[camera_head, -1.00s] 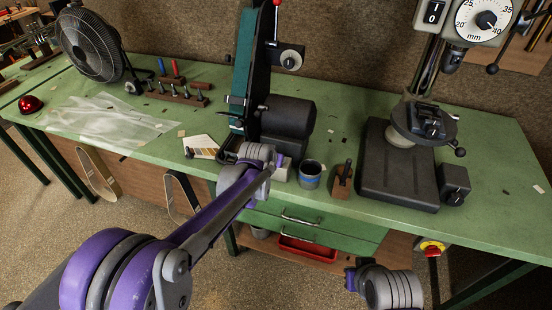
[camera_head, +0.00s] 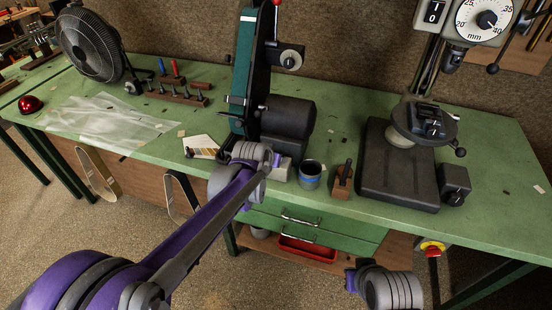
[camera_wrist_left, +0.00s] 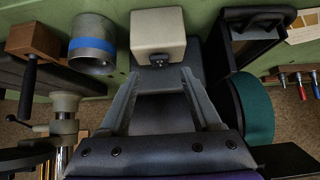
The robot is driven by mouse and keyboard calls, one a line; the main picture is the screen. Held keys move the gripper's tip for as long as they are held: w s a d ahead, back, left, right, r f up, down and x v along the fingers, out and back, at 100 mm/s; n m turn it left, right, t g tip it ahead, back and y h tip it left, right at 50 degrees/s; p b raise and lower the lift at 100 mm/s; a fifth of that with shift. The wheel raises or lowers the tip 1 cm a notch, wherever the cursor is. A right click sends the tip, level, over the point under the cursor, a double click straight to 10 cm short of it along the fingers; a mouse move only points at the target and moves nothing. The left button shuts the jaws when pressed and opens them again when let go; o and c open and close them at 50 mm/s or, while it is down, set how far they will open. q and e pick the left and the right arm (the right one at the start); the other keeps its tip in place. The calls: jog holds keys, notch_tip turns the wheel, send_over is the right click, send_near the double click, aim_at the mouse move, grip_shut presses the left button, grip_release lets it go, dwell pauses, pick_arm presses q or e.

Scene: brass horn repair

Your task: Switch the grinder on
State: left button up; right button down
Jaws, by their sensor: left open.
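The belt grinder (camera_head: 250,75), with a teal upright and a black motor housing, stands on the green bench in the head view. A small pale box (camera_head: 281,169) sits at its front foot, partly hidden by my left wrist. In the left wrist view this box (camera_wrist_left: 158,30) lies straight ahead, with a small dark switch (camera_wrist_left: 158,61) on its near side. My left gripper (camera_wrist_left: 160,98) is open and empty, its fingers pointing at the box. I cannot tell whether they touch it. In the head view the wrist hides the fingers. My right gripper is not seen, only part of the arm at the lower edge.
A grey cup with a blue band (camera_head: 310,174) and a wooden block with a dark handle (camera_head: 342,181) stand right of the box. A drill press (camera_head: 400,165) stands further right. A paper card (camera_head: 200,146) lies left of the grinder.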

pick_arm(q)
jog(key=v, duration=0.7)
dwell(0.3)
jog(key=s+a+f+n+g+y, duration=0.1)
jog(key=s+a+f, duration=0.1)
jog(key=s+a, duration=0.3)
jog(key=s+a+f+n+g+y, duration=0.1)
jog(key=s+a+f, duration=0.2)
jog(key=s, duration=1.1)
jog(key=s+a+f+n, duration=0.1)
jog(key=s+a+f, duration=0.2)
jog(key=s+a, duration=0.4)
jog(key=s, duration=0.2)
jog(key=shift+s+f+n+g+y, duration=0.2)
jog(key=shift+s+n+g+y, duration=0.1)
jog(key=shift+s+g+y, duration=0.1)
